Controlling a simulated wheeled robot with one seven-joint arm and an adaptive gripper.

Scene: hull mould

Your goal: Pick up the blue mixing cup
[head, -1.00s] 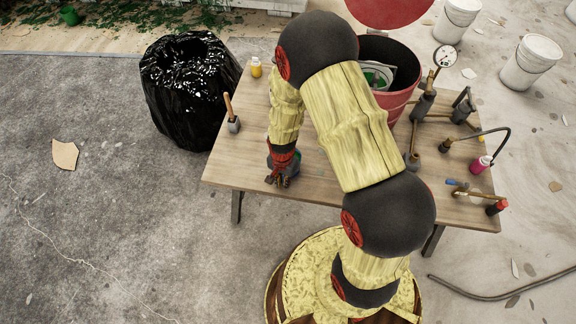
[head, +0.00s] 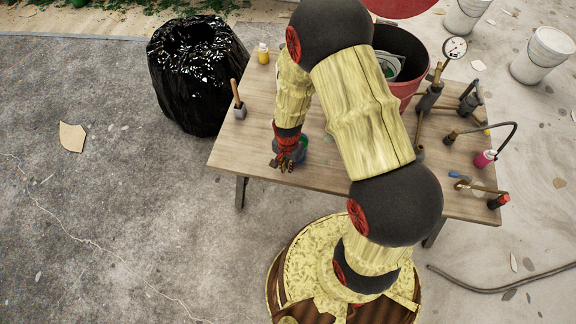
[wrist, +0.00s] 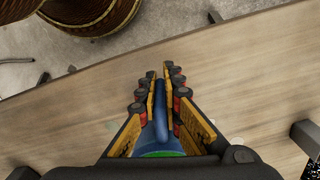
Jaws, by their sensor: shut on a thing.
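The blue mixing cup (wrist: 159,126) is in the wrist view, at the base of my fingers, with green showing inside it at the lower edge of the picture. My gripper (wrist: 164,84) is shut on it, its yellow-and-black fingers on either side of blue parts of the cup. My palm hides much of the cup. In the head view my gripper (head: 282,166) is near the table's front edge, left of the middle, with a bit of the blue-green cup (head: 302,151) beside it. I cannot tell whether the cup touches the table.
A black bag (head: 193,80) stands left.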

